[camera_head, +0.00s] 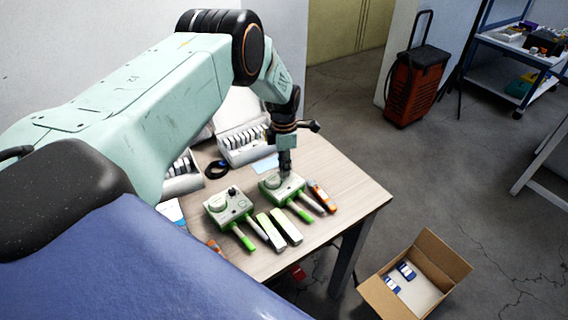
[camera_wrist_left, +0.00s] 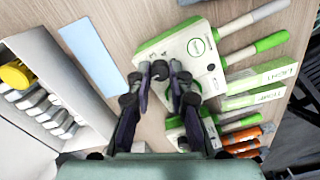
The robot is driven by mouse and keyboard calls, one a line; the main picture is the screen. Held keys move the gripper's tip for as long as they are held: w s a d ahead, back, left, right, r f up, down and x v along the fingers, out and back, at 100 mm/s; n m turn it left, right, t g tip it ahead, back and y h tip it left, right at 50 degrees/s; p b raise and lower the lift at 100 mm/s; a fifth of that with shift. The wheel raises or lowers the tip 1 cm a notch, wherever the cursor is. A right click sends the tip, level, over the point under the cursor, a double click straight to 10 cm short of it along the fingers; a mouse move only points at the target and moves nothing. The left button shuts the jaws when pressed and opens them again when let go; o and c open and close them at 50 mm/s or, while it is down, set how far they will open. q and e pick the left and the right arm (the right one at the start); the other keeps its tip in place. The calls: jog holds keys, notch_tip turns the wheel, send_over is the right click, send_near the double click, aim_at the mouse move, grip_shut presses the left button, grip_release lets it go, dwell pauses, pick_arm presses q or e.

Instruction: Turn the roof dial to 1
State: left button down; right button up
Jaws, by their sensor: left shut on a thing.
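Two pale boxes with green trim and handles lie on the table, a right one (camera_head: 269,190) and a left one (camera_head: 222,217). My left gripper (camera_head: 285,172) reaches down onto the top of the right box. In the left wrist view the fingertips (camera_wrist_left: 164,76) are shut on a small dark dial of this box (camera_wrist_left: 178,46), beside its round pad (camera_wrist_left: 197,47). The fingers cover most of the dial, and I cannot read its setting. The left box shows partly behind the gripper in the wrist view (camera_wrist_left: 175,124). My right gripper is not in view.
Two green-and-white cases (camera_head: 286,226) lie between the boxes. An orange tool (camera_head: 322,197) lies right of the right box. An open tray (camera_head: 240,154) and a black coil (camera_head: 216,169) are at the back. A cardboard box (camera_head: 446,257) stands on the floor.

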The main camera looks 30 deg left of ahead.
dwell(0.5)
pick_arm(q)
jog(key=c, duration=1.2)
grip_release()
jog(key=shift+r, duration=0.1)
notch_tip(320, 180, up, 12)
